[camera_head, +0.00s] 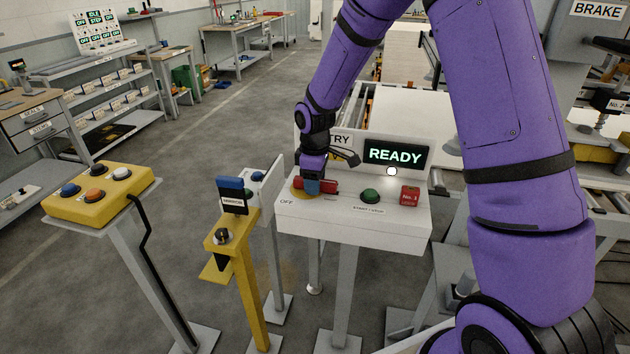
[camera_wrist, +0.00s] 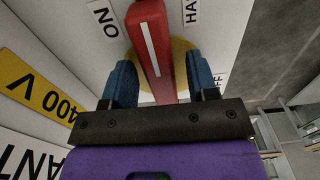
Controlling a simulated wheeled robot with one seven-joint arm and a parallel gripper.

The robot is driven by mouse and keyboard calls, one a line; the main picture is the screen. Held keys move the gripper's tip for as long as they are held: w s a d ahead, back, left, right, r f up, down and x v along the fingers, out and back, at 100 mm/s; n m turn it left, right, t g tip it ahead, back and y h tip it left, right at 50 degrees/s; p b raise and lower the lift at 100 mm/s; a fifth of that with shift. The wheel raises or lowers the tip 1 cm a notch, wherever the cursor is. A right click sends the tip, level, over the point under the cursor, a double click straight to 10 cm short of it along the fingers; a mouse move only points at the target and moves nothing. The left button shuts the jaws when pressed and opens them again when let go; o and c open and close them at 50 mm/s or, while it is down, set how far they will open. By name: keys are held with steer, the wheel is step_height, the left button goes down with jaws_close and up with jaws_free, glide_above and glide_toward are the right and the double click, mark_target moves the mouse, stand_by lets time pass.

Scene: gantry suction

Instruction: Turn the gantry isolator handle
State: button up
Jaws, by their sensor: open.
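The isolator handle (camera_wrist: 152,45) is a red bar with a white stripe on a yellow disc (camera_wrist: 181,50). In the head view the red handle (camera_head: 329,185) lies on the sloped white top of the console (camera_head: 340,222), pointing roughly left to right, partly hidden by my gripper (camera_head: 312,187). In the wrist view the blue fingers of my gripper (camera_wrist: 161,78) stand on either side of the bar, open, with a gap showing on both sides. An "ON" label (camera_wrist: 105,22) and an "OFF" label (camera_wrist: 219,80) flank the disc.
A green button (camera_head: 370,196) and a red "No. 1" block (camera_head: 409,197) sit right of the handle. A lit READY screen (camera_head: 395,155) stands behind. A yellow post (camera_head: 245,270) and a yellow button box (camera_head: 103,191) stand left.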

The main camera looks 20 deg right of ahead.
steer(key=shift+f, duration=0.1)
jaws_close()
steer(key=shift+m, duration=0.3)
steer(key=m, duration=0.3)
steer(key=shift+s+a+m, duration=0.3)
steer(key=m, duration=0.4)
steer(key=shift+s+a+m, duration=0.15)
steer(key=shift+a+m, duration=0.15)
steer(key=shift+a, duration=0.05)
steer(key=m, duration=0.4)
steer(key=shift+a, duration=0.4)
steer(key=shift+a+m, duration=0.2)
steer(key=shift+m, duration=1.05)
steer(key=shift+a+m, duration=0.2)
steer(key=shift+m, duration=1.05)
